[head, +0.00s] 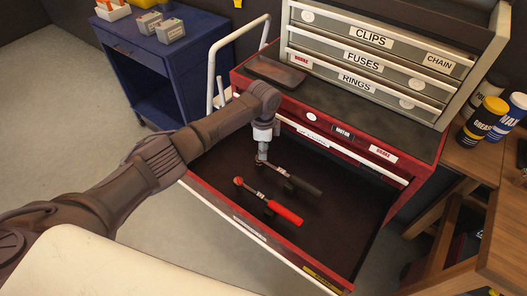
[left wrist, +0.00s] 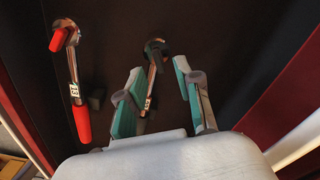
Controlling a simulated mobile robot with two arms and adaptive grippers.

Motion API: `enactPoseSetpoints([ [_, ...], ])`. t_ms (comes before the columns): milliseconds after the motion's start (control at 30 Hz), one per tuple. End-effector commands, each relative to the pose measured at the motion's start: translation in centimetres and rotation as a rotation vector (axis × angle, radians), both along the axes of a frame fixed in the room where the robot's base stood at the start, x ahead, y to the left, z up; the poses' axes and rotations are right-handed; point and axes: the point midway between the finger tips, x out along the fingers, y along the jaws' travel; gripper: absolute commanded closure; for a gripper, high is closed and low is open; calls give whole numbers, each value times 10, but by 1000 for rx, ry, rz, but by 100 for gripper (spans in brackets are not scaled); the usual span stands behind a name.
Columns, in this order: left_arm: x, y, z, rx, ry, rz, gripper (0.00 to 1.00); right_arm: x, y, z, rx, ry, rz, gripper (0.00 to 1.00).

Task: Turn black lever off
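A ratchet wrench with a black handle (head: 305,186) lies in the open red drawer (head: 345,232). In the left wrist view its dark round head (left wrist: 155,46) and metal shaft show between my fingers, and its handle is hidden behind the gripper. I cannot make out a separate small black lever on it. My left gripper (head: 263,154) points down over the head end of this wrench. In the left wrist view the fingers (left wrist: 158,68) are spread apart with no visible contact on the wrench. My right gripper is not in view.
A similar wrench with a red handle (head: 284,212) lies beside it, nearer the drawer front. A dark object (head: 276,71) sits on the red cabinet top. Labelled drawers (head: 371,38) rise behind. A blue cart (head: 160,60) stands left, and cans (head: 484,120) stand right.

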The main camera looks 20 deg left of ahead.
Motion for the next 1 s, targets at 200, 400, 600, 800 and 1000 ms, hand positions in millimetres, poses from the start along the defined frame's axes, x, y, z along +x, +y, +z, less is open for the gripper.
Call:
enactPoseSetpoints([
  [200, 1, 0, 49, -2, -5, -1, 66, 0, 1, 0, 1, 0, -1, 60],
  [400, 1, 0, 84, 0, -4, 1, 66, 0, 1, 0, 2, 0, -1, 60],
  [600, 0, 0, 99, 0, -1, 1, 66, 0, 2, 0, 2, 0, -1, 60],
  [800, 0, 0, 100, 0, -1, 1, 66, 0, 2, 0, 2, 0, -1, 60],
  [1000, 0, 1, 100, 0, -1, 1, 66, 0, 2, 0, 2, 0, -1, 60],
])
